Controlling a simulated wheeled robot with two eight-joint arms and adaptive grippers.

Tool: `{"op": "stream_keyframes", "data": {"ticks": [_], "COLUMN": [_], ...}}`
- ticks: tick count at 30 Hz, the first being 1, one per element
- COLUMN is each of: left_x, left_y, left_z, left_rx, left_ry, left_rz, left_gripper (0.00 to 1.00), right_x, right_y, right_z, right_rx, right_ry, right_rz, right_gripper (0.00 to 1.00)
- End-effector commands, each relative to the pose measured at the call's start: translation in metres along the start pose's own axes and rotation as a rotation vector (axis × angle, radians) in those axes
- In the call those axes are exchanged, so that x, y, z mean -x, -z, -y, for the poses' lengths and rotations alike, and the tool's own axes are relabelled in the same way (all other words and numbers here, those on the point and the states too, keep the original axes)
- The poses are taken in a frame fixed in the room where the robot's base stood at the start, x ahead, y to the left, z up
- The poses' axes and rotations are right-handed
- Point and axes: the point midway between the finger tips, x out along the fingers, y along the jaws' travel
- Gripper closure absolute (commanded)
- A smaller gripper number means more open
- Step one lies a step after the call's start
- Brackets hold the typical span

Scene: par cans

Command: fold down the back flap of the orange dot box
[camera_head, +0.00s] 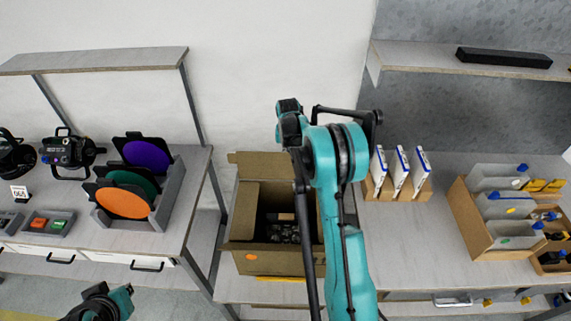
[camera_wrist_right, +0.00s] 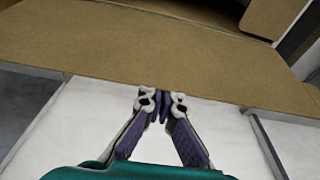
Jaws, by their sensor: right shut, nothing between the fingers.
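The orange dot box (camera_head: 243,230) is a brown open cardboard box on the middle bench, with an orange dot low on its front left. Its back flap (camera_head: 270,165) stands open at the far side, partly behind my right arm. Dark items (camera_head: 283,229) lie inside. In the right wrist view the brown flap (camera_wrist_right: 150,50) spans the upper picture. My right gripper (camera_wrist_right: 163,94) is shut and empty, its tips at the flap's edge; I cannot tell whether they touch. In the head view its fingers are hidden. Only part of my left arm shows, at bottom left.
Left bench: a grey rack (camera_head: 172,197) with purple, green and orange discs, lamps and a small tray (camera_head: 48,225). Shelves hang above both sides. A gap separates the benches.

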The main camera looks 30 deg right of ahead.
Motion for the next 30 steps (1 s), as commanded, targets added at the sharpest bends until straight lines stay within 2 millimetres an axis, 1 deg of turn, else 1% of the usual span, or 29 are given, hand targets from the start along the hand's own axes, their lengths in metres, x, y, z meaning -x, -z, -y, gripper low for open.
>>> {"op": "stream_keyframes", "data": {"ticks": [1, 17, 30], "left_x": [-0.003, -0.009, -0.012], "left_y": [-0.002, -0.007, -0.009], "left_z": [0.000, 0.000, 0.000], "left_rx": [0.000, 0.000, 0.000], "left_ry": [0.000, 0.000, 0.000], "left_rz": [0.000, 0.000, 0.000], "left_gripper": [1.00, 1.00, 1.00], "right_x": [-0.006, 0.001, 0.012], "right_y": [-0.009, -0.049, -0.083], "right_z": [0.000, 0.000, 0.000], "right_rx": [0.001, 0.001, 0.000], "right_ry": [0.000, -0.001, 0.000], "right_rz": [0.009, 0.008, 0.005], "right_gripper": [1.00, 1.00, 1.00]}}
